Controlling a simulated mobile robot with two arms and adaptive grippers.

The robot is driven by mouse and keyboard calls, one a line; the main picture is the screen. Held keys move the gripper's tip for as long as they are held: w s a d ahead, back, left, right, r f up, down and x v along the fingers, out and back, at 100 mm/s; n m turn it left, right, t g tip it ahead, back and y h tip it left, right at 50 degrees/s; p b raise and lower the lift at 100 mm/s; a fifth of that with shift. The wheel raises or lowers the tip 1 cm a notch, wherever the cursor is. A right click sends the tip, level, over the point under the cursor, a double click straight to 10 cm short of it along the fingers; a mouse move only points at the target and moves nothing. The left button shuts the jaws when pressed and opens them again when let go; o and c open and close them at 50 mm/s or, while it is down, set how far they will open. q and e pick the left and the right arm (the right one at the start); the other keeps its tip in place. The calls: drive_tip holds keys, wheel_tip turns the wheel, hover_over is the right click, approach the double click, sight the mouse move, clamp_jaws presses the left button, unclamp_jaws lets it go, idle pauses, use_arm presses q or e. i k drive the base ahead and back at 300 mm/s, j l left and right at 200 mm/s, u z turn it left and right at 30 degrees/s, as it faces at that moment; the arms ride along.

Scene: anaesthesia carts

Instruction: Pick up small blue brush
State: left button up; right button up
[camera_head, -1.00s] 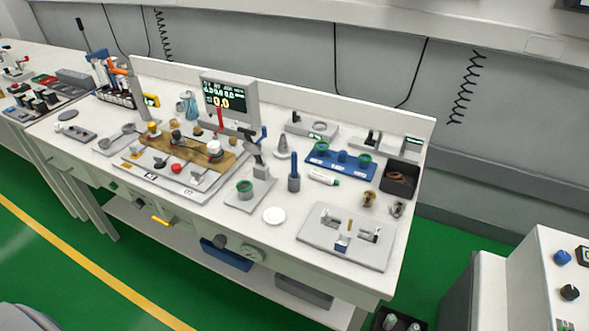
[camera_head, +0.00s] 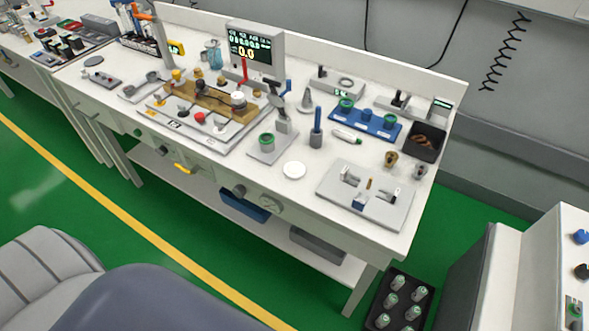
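A small upright blue-handled item (camera_head: 318,117) stands in a grey cylindrical holder (camera_head: 316,139) on the white workbench (camera_head: 235,170). It may be the small blue brush, but its bristles cannot be made out at this size. It is right of the middle of the bench, between a grey cone (camera_head: 305,101) and a white tube with a green end (camera_head: 347,135). Neither of my grippers is in view.
A blue tray (camera_head: 376,131) with green-topped pieces, a black bin (camera_head: 427,141), a white disc (camera_head: 294,170) and a grey fixture plate (camera_head: 340,197) surround it. A black crate of bottles (camera_head: 377,314) is on the floor. A grey padded shape (camera_head: 45,265) fills the lower left.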

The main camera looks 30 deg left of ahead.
sight(318, 112)
drive_tip(key=j+z, duration=0.35)
drive_tip(key=j, duration=0.55)
drive_tip(key=j+z, duration=0.35)
drive_tip(key=j, duration=0.55)
